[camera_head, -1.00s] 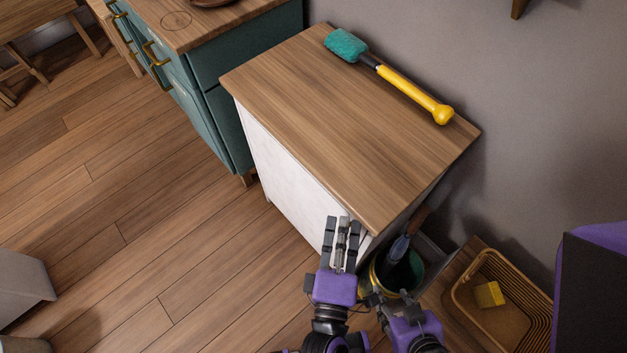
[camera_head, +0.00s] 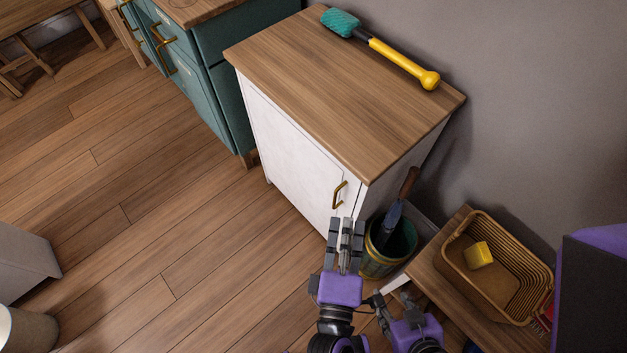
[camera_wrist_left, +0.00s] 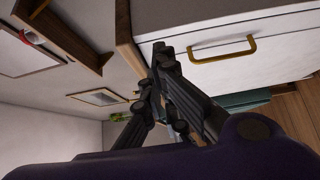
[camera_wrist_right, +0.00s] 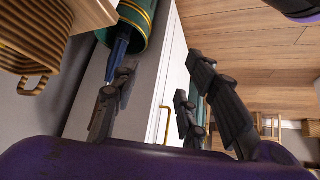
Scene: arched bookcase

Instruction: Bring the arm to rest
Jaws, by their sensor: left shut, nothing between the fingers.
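My left gripper (camera_head: 346,225) shows in the head view in front of the white cabinet (camera_head: 290,150), with its fingers together and nothing between them. Its fingers also come together in the left wrist view (camera_wrist_left: 160,60). My right gripper (camera_head: 380,303) is lower, just right of the left one. In the right wrist view its fingers (camera_wrist_right: 150,95) are spread, with nothing seen held. Neither gripper visibly holds an object; whether either touches anything cannot be told.
A green-gold bucket (camera_head: 378,262) with a dark-bladed tool (camera_head: 393,212) stands beside the cabinet. A wicker basket (camera_head: 466,237) holds a yellow block (camera_head: 478,254) on a low wooden table (camera_head: 430,275). A yellow-handled brush (camera_head: 400,62) lies on the cabinet top.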

